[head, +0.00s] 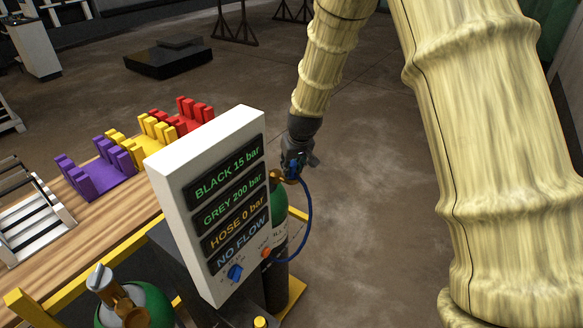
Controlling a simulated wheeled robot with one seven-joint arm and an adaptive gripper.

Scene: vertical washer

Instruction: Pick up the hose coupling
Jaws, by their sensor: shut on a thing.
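My gripper (293,168) is right of the white display panel, pointing down, and is shut on the hose coupling (292,173), a small blue piece at its fingertips. A blue hose (310,215) runs from the coupling in a loop down to the orange fitting (267,253) on the panel's lower right. A brass valve (276,176) tops a cylinder with a green shoulder (279,200) and dark body behind the panel. The coupling is close beside this valve; I cannot tell whether they touch.
Left is a wooden table (120,222) with purple, yellow and red racks. Another cylinder valve (125,300) is at lower left. Open floor lies right.

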